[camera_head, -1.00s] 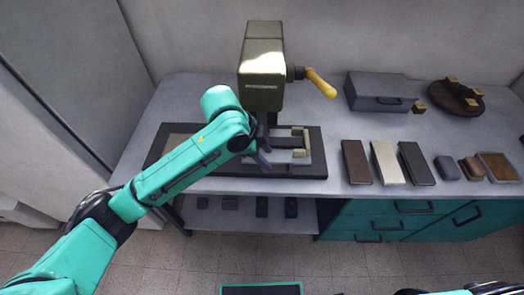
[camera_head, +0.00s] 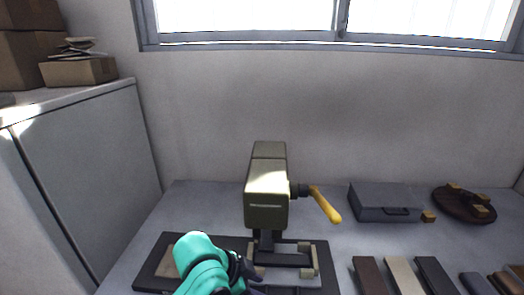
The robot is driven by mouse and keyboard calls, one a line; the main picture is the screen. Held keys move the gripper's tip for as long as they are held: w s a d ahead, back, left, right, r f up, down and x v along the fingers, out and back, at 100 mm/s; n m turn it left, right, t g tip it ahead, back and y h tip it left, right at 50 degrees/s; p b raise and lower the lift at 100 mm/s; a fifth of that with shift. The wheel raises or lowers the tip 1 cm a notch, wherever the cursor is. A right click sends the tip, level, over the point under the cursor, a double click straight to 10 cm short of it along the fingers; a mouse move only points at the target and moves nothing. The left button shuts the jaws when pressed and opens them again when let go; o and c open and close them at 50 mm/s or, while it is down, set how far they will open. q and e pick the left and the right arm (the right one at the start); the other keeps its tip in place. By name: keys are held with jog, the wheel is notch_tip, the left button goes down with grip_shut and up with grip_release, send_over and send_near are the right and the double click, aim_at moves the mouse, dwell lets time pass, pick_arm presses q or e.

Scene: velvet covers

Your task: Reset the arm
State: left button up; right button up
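My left arm reaches in from the bottom of the head view, its teal wrist over the dark base plate (camera_head: 155,262) of an olive-green press (camera_head: 266,205). My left gripper (camera_head: 254,282) is dark and small, low in front of the press, close to the metal frame (camera_head: 312,260) on the plate. Its fingers are partly hidden by the wrist, so I cannot tell whether they are open or shut. I see nothing clearly held in it. My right gripper is out of view.
The press has a yellow crank handle (camera_head: 325,204) on its right. A grey case (camera_head: 385,203) and a round brown stand (camera_head: 464,204) are at the back right. Several flat covers (camera_head: 405,276) lie in front of them. A cabinet (camera_head: 90,150) with boxes (camera_head: 78,72) stands left.

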pick_arm(q)
jog(key=s+a+f+n+y, duration=0.2)
jog(key=s+a+f+n, duration=0.15)
jog(key=a, duration=0.35)
jog(key=s+a+f+n+y, duration=0.25)
jog(key=s+a+n, duration=0.25)
jog(key=a, duration=0.3)
jog(key=s+a+f+n+y, duration=0.1)
jog(key=s+a+f+n, duration=0.3)
jog(key=a, duration=0.3)
notch_tip(320, 180, down, 22)
jog(key=s, duration=0.2)
jog(key=s+a+f+g, duration=0.2)
jog(key=s+a+f, duration=0.1)
jog(key=s+f, duration=1.2)
jog(key=shift+s+f, duration=0.4)
jog(key=shift+s, duration=0.75)
jog(key=shift+m, duration=0.25)
